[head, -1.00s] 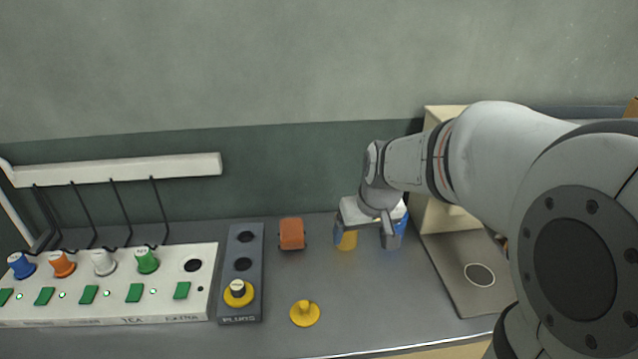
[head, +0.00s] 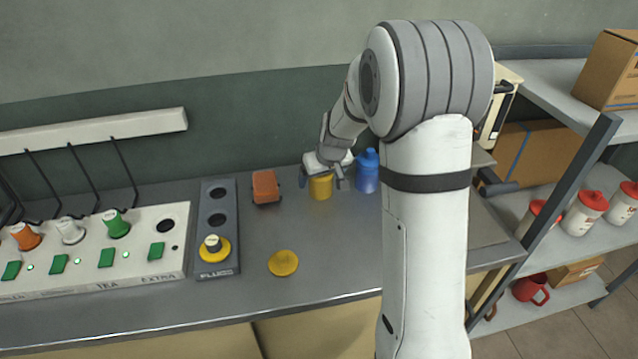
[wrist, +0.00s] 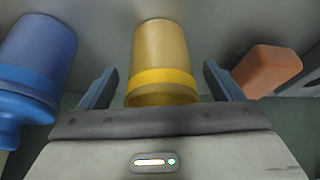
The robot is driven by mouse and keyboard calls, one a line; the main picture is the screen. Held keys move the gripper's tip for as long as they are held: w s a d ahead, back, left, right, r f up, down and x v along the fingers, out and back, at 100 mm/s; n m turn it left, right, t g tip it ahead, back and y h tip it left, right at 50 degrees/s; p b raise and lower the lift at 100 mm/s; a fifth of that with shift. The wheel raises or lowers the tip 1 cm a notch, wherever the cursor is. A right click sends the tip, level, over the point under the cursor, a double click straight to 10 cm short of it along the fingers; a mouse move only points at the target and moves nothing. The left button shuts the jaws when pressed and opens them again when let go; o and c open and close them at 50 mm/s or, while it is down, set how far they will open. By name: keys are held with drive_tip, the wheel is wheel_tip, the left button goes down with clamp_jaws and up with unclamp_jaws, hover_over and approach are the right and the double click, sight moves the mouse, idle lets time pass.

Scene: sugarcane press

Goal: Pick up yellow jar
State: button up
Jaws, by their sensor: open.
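The yellow jar (head: 320,187) stands on the grey counter, toward the back, between an orange object and a blue bottle. In the wrist view the jar (wrist: 161,62) sits between the two fingers of my gripper (wrist: 158,88). The fingers are spread, with a gap on each side of the jar. In the head view my gripper (head: 320,180) is over and around the jar, and its palm hides the jar's top. A round yellow lid (head: 284,263) lies on the counter nearer the front edge.
The blue bottle (head: 368,172) is close right of the jar. The orange object (head: 265,187) is to its left. A grey panel (head: 216,262) and a white button panel (head: 90,250) stand further left. Shelves with red-lidded jars (head: 585,212) are at the right.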

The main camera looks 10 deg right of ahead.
drive_tip(key=shift+w+a+f, duration=0.1)
drive_tip(key=shift+w+f, duration=0.2)
drive_tip(key=shift+f, duration=0.3)
drive_tip(key=shift+c, duration=0.5)
drive_tip(key=c, duration=1.1)
drive_tip(key=shift+r, duration=0.1)
drive_tip(key=shift+c, duration=0.2)
